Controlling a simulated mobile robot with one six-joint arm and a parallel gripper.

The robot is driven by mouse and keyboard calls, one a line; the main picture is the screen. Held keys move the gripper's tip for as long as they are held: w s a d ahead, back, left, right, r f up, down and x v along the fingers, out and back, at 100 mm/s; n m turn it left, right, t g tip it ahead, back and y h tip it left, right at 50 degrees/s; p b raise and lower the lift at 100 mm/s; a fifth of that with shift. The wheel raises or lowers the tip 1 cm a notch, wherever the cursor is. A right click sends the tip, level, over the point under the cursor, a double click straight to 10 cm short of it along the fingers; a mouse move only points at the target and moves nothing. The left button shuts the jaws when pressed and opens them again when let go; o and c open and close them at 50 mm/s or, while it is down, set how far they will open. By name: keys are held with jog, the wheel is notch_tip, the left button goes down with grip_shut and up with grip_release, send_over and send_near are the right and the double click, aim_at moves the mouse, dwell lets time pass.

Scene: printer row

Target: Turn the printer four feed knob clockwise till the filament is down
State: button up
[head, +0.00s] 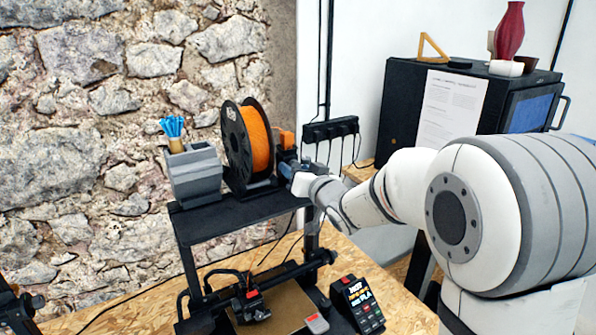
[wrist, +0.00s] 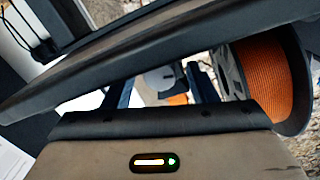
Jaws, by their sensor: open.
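The printer (head: 245,203) has a dark frame with an orange filament spool (head: 258,140) on top. An orange feeder part (head: 287,138) sits right of the spool. My gripper (head: 290,172) is at this feeder, and its wrist hides the knob in the head view. In the wrist view my gripper (wrist: 161,90) is open, with a blue-dark finger on each side. The spool also shows in the wrist view (wrist: 262,80).
A grey holder (head: 195,178) with blue items stands on the printer's top left. A lit control panel (head: 360,300) is at the front right. A black cabinet (head: 400,110) stands behind my arm. A stone wall closes the back left.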

jog(key=b+v, duration=0.2)
jog(key=v, duration=0.5)
jog(key=shift+s+d, duration=0.2)
jog(key=shift+s, duration=0.15)
jog(key=shift+a, duration=0.1)
